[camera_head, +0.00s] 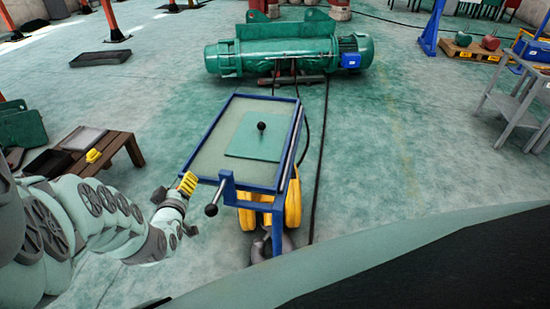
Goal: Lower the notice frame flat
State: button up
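A blue-rimmed rectangular frame (209,138) sits on top of a blue stand in the middle of the view. Inside it is a pale grey-green face with a green panel (262,144) and a black ball knob (261,126). I take this to be the notice frame; its exact tilt is hard to tell. A bar with a black grip (211,210) sticks out at its near corner. My gripper (186,188) is beside the frame's near left corner, with a yellow ribbed piece at its tip. Whether it touches the frame, and its fingers' opening, cannot be made out.
A yellow hook block (293,204) is under the frame. A large green hoist (285,55) lies behind, with dark cables on the floor. A wooden bench (119,141) stands left and a grey metal table (515,107) right. Floor right of the frame is mostly clear.

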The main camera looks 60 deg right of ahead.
jog(key=shift+a+r, duration=0.15)
jog(key=shift+r, duration=0.9)
jog(key=shift+a+r, duration=0.1)
jog(key=shift+r, duration=3)
jog(key=shift+w+d, duration=0.1)
